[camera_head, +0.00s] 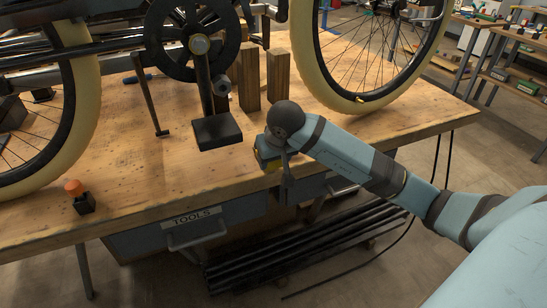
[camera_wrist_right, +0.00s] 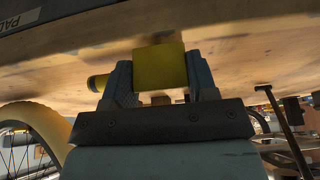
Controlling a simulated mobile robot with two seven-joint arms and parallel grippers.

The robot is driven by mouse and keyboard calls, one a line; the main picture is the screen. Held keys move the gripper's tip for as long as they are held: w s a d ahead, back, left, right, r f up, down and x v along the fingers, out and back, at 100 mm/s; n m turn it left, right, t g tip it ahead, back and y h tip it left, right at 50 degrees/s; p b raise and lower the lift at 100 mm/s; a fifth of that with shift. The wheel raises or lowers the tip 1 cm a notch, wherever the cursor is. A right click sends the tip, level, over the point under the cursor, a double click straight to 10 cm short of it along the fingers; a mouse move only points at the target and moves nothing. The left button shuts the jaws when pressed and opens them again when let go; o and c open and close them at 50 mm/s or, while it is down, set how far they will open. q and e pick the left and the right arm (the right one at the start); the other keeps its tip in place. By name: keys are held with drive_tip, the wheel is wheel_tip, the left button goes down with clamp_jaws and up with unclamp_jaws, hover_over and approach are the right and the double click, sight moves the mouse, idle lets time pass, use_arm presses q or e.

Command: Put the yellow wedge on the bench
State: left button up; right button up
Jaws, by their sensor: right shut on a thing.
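The yellow wedge (camera_wrist_right: 159,66) is between the two fingers of my right gripper (camera_wrist_right: 160,80) in the right wrist view. In the head view the wedge (camera_head: 268,163) shows only in part, at the end of my right arm, close to the front edge of the wooden bench (camera_head: 150,190). My right gripper (camera_head: 271,157) is shut on it and largely hidden by the wrist. Whether the wedge touches the bench top cannot be told. My left gripper is not in view.
The trike's pedal (camera_head: 218,132) hangs just left of my gripper. Two wooden blocks (camera_head: 278,75) stand behind it, and a pale-tyred wheel (camera_head: 345,100) is at right. An orange-topped black item (camera_head: 78,195) sits front left. Bare bench lies between.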

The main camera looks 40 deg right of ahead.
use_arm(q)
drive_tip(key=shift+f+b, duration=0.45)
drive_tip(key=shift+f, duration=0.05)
use_arm(e)
drive_tip(key=shift+f, duration=0.6)
drive_tip(key=o, duration=1)
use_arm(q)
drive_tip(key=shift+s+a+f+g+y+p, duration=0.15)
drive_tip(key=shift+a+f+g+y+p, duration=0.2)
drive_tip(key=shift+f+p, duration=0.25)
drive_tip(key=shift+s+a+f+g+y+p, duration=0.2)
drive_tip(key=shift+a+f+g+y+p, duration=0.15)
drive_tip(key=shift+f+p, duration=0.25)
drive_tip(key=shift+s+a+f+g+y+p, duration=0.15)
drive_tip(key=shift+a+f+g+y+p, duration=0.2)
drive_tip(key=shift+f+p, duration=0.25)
use_arm(e)
drive_tip(key=shift+v, duration=6.95)
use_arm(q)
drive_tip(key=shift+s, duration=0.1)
use_arm(e)
drive_tip(key=shift+s, duration=0.1)
